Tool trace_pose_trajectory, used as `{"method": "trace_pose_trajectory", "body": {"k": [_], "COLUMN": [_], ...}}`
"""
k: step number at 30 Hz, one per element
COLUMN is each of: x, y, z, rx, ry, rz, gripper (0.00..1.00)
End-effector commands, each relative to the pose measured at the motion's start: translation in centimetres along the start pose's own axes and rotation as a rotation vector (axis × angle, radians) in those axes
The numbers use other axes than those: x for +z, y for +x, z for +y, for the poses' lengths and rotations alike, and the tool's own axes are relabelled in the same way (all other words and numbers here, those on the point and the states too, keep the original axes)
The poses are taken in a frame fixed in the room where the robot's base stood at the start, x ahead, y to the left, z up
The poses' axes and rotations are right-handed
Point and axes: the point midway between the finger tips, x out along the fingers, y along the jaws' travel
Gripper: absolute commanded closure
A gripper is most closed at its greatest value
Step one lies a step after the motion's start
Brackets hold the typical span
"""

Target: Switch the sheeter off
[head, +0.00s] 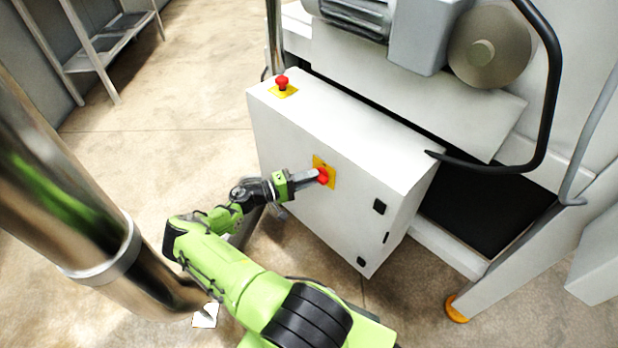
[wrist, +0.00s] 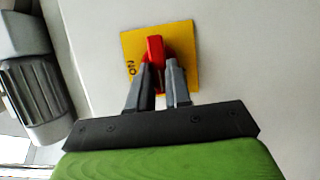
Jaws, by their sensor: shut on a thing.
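The sheeter's control cabinet (head: 290,134) is a white box below the machine. A red rotary switch handle on a yellow plate is on its front face; the handle (head: 323,177) shows at my fingertips in the head view. In the wrist view the red handle (wrist: 155,48) stands upright on the yellow plate (wrist: 184,47), with the letters "ON" readable at the plate's left. My gripper (wrist: 162,75) is shut on the handle, with one finger on each side. The fingers hide the lower part of the handle and plate.
A red mushroom button (head: 282,82) on a yellow base sits on the cabinet's top. A black curved bar (head: 548,110) and grey motor housing (head: 420,35) are above and right. A metal shelf rack (head: 105,50) stands far left.

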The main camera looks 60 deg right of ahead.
Motion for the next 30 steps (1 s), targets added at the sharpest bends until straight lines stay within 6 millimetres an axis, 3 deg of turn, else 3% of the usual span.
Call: {"method": "trace_pose_trajectory", "body": {"k": [9,10,14,23,26,30], "x": [-0.1,-0.1,0.0,0.0,-0.1,-0.1], "y": [-0.1,-0.1,0.0,-0.2,-1.5,-5.2], "z": [-0.1,-0.1,-0.1,0.0,0.0,0.0], "rx": [-0.001,-0.001,-0.001,0.0,0.0,-0.001], "ry": [-0.005,-0.005,-0.004,-0.003,-0.002,-0.003], "rz": [0.003,0.003,0.002,0.002,0.005,0.008], "gripper": [1.0,0.77,0.57,0.56,0.56,0.56]}}
